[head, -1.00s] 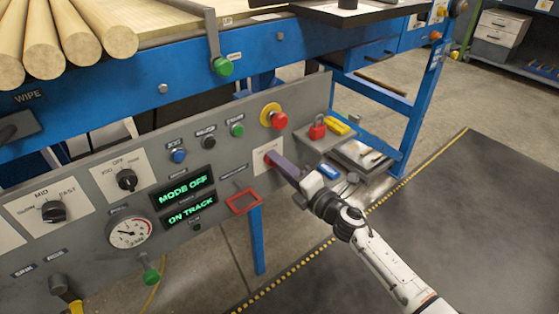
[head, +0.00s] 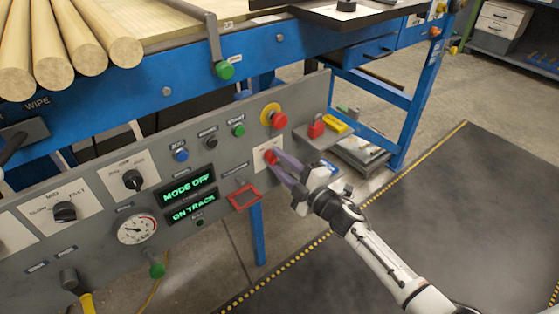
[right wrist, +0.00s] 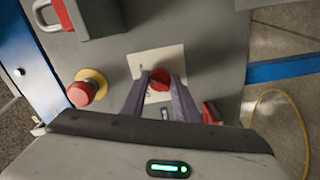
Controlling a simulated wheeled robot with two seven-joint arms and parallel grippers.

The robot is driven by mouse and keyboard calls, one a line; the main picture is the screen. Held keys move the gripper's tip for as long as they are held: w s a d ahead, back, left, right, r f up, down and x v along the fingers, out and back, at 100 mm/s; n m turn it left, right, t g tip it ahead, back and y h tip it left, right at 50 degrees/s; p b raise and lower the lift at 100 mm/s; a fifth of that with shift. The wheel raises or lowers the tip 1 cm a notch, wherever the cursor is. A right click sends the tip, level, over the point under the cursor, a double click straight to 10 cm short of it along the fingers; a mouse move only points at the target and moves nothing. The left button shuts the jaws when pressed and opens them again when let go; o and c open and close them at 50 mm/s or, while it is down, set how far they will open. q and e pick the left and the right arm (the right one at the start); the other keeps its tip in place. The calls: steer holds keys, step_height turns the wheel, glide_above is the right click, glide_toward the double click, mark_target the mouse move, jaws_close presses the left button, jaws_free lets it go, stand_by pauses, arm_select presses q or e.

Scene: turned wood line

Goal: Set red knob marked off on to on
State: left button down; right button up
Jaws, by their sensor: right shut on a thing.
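The red knob (head: 271,157) sits on a white plate (head: 262,162) at the right end of the grey panel. My right gripper (head: 275,160) reaches it from the right, its two purple-grey fingers on either side of the knob and shut on it. In the right wrist view the round red knob (right wrist: 160,78) shows between the fingertips (right wrist: 160,86), on its pale plate (right wrist: 150,62). The plate's markings are too small or covered to read. The upper green display (head: 187,188) reads MODE OFF. My left gripper is not in view.
A red emergency button on a yellow ring (head: 274,117) is just above the knob. A red padlock (head: 316,128) lies on a small shelf to the right. A red frame (head: 244,198) is below left. Open floor (head: 420,210) lies right of the panel.

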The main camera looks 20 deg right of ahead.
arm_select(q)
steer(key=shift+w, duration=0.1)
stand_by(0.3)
arm_select(e)
steer(key=o, duration=1.1)
steer(key=shift+c, duration=0.2)
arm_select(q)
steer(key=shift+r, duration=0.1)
arm_select(e)
steer(key=shift+s, duration=0.1)
arm_select(q)
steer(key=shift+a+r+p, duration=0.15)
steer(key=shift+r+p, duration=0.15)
steer(key=shift+p, duration=0.6)
arm_select(e)
steer(key=v, duration=1)
steer(key=shift+s, duration=0.15)
